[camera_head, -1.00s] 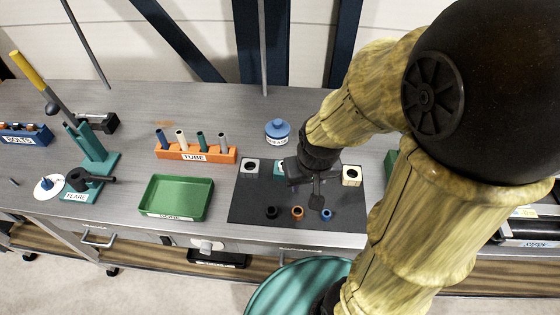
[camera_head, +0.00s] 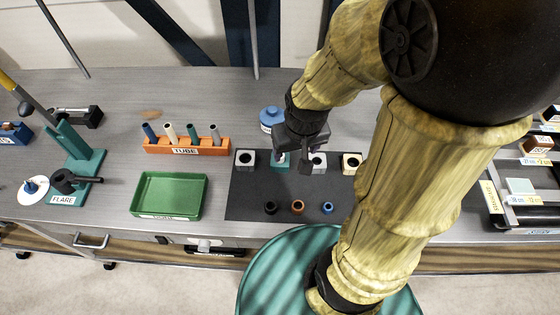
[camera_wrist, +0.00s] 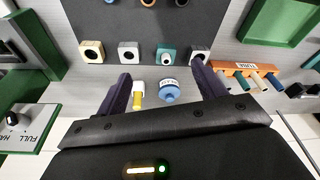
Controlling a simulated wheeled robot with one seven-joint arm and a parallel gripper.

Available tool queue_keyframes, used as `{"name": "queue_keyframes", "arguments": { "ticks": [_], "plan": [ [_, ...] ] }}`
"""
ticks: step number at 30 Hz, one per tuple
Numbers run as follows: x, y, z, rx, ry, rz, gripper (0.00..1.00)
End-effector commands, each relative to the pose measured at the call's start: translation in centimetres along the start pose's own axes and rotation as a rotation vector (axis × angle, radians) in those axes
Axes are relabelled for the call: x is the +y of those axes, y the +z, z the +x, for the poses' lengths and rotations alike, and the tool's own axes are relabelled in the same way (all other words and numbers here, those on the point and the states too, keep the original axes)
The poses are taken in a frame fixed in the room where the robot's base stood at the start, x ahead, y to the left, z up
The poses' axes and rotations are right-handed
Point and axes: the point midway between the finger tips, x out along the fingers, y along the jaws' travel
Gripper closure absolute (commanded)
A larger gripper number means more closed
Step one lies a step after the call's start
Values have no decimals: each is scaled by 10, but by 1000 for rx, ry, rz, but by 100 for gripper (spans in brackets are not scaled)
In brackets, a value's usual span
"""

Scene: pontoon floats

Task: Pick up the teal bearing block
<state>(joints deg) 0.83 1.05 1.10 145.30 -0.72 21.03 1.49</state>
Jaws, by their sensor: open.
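The teal bearing block (camera_head: 281,161) sits on the dark mat (camera_head: 246,203) in the back row, partly hidden by my gripper (camera_head: 296,160) in the head view. In the wrist view the teal block (camera_wrist: 166,54) shows whole, with a pale ring and dark bore. It lies beyond the fingertips of my gripper (camera_wrist: 163,78), roughly between their two lines and apart from them. My gripper is open and empty, and appears to be above the mat.
A grey block (camera_head: 245,160), a white block (camera_head: 318,162) and a cream block (camera_head: 351,163) share the row. Three small bushings (camera_head: 297,207) lie in front. A blue jar (camera_head: 271,118) stands behind. The green tray (camera_head: 169,195) and orange tube rack (camera_head: 188,147) are left.

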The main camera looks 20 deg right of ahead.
Motion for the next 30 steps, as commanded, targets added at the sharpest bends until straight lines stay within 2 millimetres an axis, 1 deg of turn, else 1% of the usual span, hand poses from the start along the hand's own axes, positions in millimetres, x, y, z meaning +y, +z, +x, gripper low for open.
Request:
{"name": "queue_keyframes", "arguments": {
  "ticks": [1, 2, 5, 12, 15, 18, 20, 30],
  "plan": [
    [0, -6, 7, -13, 3, 9, 20],
    [0, -10, 11, -23, 6, 17, 18],
    [-2, -31, 28, -66, 15, 57, 18],
    [-5, -93, 80, -179, 31, 219, 18],
    [-3, -113, 94, -203, 34, 285, 18],
    [-2, -124, 100, -215, 34, 326, 18],
    [-2, -126, 100, -219, 36, 336, 18],
    [-2, -126, 101, -220, 37, 338, 18]
  ]
}}
